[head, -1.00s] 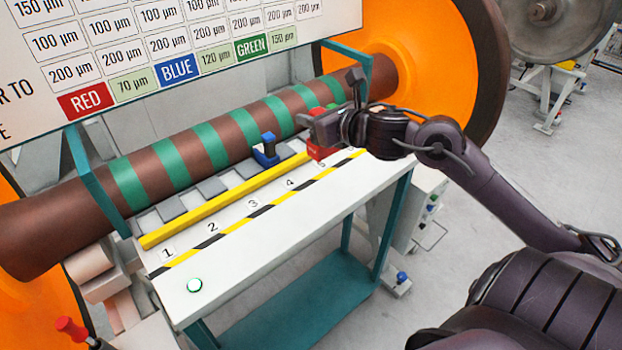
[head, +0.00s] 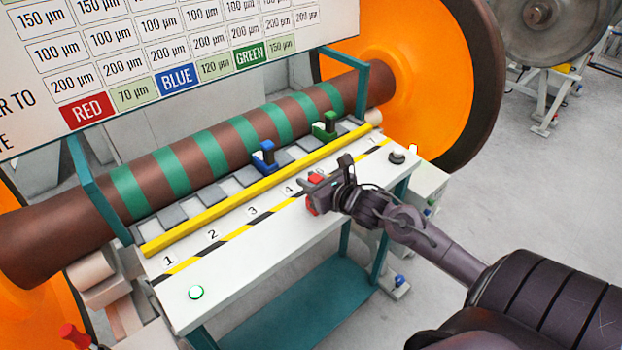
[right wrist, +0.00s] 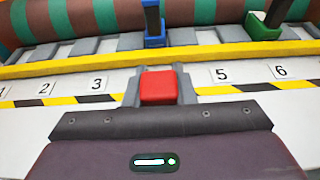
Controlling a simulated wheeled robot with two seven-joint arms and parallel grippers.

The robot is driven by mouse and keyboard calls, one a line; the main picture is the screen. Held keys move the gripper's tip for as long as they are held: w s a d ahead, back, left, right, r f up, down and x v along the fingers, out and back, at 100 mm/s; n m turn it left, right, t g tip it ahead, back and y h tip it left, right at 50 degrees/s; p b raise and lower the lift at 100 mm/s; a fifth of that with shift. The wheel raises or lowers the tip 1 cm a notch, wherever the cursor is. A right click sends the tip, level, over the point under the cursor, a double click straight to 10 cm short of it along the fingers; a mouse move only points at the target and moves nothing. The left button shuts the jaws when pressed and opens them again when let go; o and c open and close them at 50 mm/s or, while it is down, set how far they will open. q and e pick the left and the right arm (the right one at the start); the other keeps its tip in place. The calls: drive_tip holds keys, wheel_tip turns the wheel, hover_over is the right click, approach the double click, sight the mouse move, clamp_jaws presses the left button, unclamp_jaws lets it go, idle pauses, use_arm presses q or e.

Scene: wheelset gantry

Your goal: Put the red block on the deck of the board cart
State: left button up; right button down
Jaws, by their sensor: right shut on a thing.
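The red block (head: 316,179) is held in my right gripper (head: 314,190), over the white deck (head: 238,268) near the striped line and number 4. In the right wrist view the red block (right wrist: 160,87) sits between the two grey fingers of my right gripper (right wrist: 158,88), which are shut on it. It hides the deck between numbers 3 and 5. I cannot tell whether the block touches the deck. The deck belongs to a teal-framed cart under a large lettered board (head: 120,60). My left gripper is not in view.
A blue block (head: 264,158) and a green block (head: 325,127) stand on grey slots behind the yellow rail (head: 225,205). The front left deck is clear.

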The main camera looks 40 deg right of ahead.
drive_tip(key=shift+f, duration=0.1)
drive_tip(key=c, duration=1.2)
unclamp_jaws()
drive_tip(key=shift+s, duration=0.15)
drive_tip(key=shift+s, duration=0.35)
drive_tip(key=b+v, duration=0.2)
drive_tip(key=v, duration=0.9)
drive_tip(key=shift+r, duration=0.35)
